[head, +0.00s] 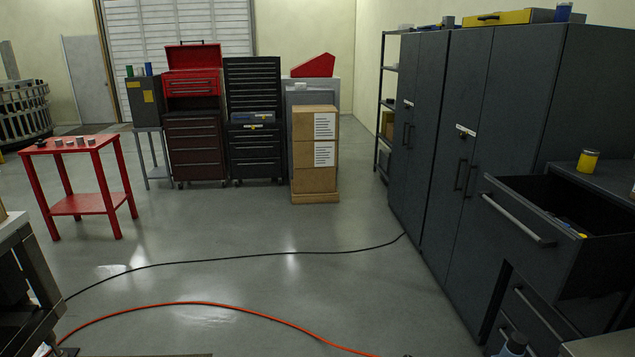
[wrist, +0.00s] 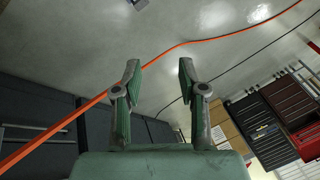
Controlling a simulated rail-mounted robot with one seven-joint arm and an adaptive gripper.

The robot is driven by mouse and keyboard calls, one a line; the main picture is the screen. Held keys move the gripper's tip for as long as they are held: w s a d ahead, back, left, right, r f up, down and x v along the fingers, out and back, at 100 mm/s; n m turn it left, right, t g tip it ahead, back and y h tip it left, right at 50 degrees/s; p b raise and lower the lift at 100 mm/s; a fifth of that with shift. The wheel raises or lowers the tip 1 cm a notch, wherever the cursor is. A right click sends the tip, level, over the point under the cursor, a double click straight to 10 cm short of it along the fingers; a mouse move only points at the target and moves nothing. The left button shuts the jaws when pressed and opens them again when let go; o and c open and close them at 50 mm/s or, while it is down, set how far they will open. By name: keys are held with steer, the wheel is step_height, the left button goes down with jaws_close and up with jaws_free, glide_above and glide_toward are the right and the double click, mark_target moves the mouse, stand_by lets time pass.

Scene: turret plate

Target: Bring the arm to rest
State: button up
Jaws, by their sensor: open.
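My gripper (wrist: 159,74) shows in the wrist view with its two grey-green fingers apart and nothing between them. Bare grey floor lies beyond the fingertips, and the gripper is well clear of the furniture. In the head view, no gripper can be made out.
At right in the head view, a drawer (head: 555,225) stands pulled out beside tall dark cabinets (head: 455,130). A red table (head: 85,150) with small parts stands at left. Tool chests and cardboard boxes (head: 314,150) stand behind. An orange hose (head: 200,303) and a black cable (head: 250,256) cross the open floor.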

steer(key=s+a+f+n+g, duration=0.1)
steer(key=s+f+g, duration=0.2)
steer(key=s, duration=1.1)
steer(key=s+a+f+n+g+h, duration=0.1)
steer(key=s+f+g, duration=0.3)
steer(key=s, duration=1)
steer(key=s+a+f+n+g+h, duration=0.1)
steer(key=s+f+g, duration=0.3)
steer(key=s, duration=1.1)
steer(key=shift+a+n, duration=0.55)
steer(key=shift+n, duration=0.25)
steer(key=shift+s+r, duration=0.1)
